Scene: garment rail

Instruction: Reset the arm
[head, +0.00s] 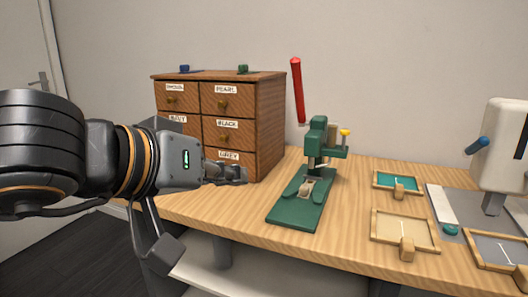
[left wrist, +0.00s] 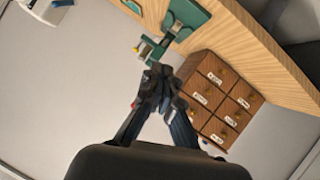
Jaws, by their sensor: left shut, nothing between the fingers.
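My left arm comes in from the left in the head view. Its gripper (head: 228,173) is shut and empty, in front of the lower right of the wooden drawer cabinet (head: 270,120). In the left wrist view the closed fingers (left wrist: 157,78) show at the centre with nothing between them. A green hand press (head: 318,145) stands on the table to the right of the gripper, apart from it. Its red lever arm (head: 297,92) points up, leaning slightly left. The press also shows in the left wrist view (left wrist: 188,16), its lever partly hidden behind my fingers. My right gripper is not in view.
The wooden table (head: 352,212) has clear room around the press. To its right lie a teal-filled frame (head: 398,180), a beige-filled frame (head: 405,228) and a grey-filled one (head: 500,247). A white machine (head: 502,145) with a blue handle stands at far right.

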